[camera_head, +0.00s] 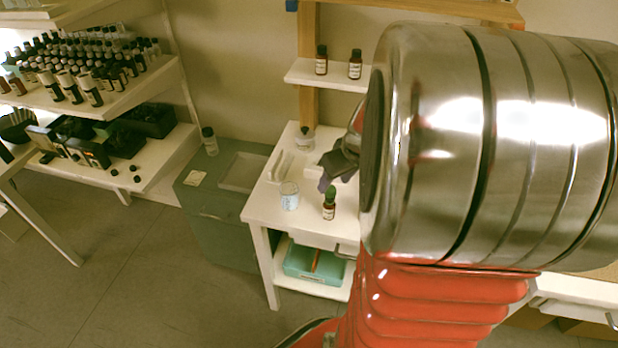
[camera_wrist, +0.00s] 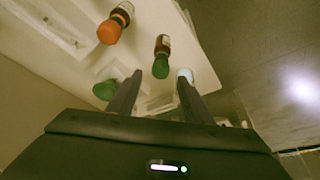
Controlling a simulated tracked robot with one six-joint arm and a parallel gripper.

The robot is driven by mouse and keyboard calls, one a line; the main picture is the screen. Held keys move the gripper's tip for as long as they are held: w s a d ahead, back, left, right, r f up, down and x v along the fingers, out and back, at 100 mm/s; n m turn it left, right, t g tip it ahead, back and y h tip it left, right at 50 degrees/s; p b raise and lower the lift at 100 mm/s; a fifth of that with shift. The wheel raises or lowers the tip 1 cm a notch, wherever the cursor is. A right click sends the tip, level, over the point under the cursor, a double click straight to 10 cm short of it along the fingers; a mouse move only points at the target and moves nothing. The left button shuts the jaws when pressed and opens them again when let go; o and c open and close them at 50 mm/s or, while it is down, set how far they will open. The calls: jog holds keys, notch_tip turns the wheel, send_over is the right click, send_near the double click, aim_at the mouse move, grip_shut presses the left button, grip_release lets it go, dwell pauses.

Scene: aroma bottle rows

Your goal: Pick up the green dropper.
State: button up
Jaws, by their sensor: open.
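A small brown bottle with a white label and a green dropper (camera_head: 331,192) on top stands upright near the front of the white table. In the wrist view a green dropper (camera_wrist: 161,69) on a brown bottle lies just beyond the gap between my fingertips. Another green rounded top (camera_wrist: 105,90) shows left of my left finger; I cannot tell what it belongs to. My gripper (camera_wrist: 159,77) is open, with nothing between its fingers. In the head view my gripper (camera_head: 325,183) is just above and behind the green dropper, and my arm hides the table's right part.
A bottle with an orange dropper (camera_wrist: 109,31) stands at upper left in the wrist view. A pale jar (camera_head: 289,196) stands left of the green dropper's bottle. Two brown bottles stand on a small shelf (camera_head: 303,72) above the table. A grey cabinet (camera_head: 215,210) adjoins the table's left side.

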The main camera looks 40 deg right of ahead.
aim_at(331, 187)
jog(key=shift+f, duration=0.1)
jog(key=shift+x, duration=2.5)
jog(key=shift+c, duration=0.7)
jog(key=c, duration=0.6)
